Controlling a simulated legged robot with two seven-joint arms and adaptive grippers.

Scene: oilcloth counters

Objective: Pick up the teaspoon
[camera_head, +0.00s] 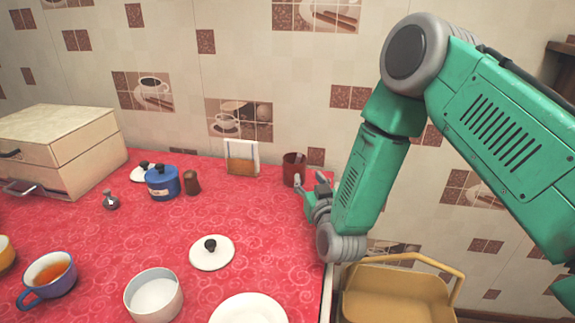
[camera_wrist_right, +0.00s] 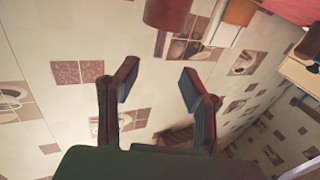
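I cannot make out a teaspoon for certain in either view. My right gripper (camera_head: 310,182) is at the right edge of the red counter, just in front of and right of a dark red cup (camera_head: 293,166). A small light mark shows at the cup's rim, too small to identify. In the right wrist view the gripper (camera_wrist_right: 157,80) has its two fingers spread, with only tiled wall seen between them. A brown-red cup-like object (camera_wrist_right: 167,12) shows at the top, beyond the fingertips. My left gripper is not in view.
The red counter (camera_head: 120,245) holds a blue pot (camera_head: 162,182), a white lid (camera_head: 211,252), a white bowl (camera_head: 153,296), a plate (camera_head: 248,310), a cup of tea (camera_head: 50,275) and a cream box (camera_head: 55,145). A yellow basket (camera_head: 400,300) stands beyond the right edge.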

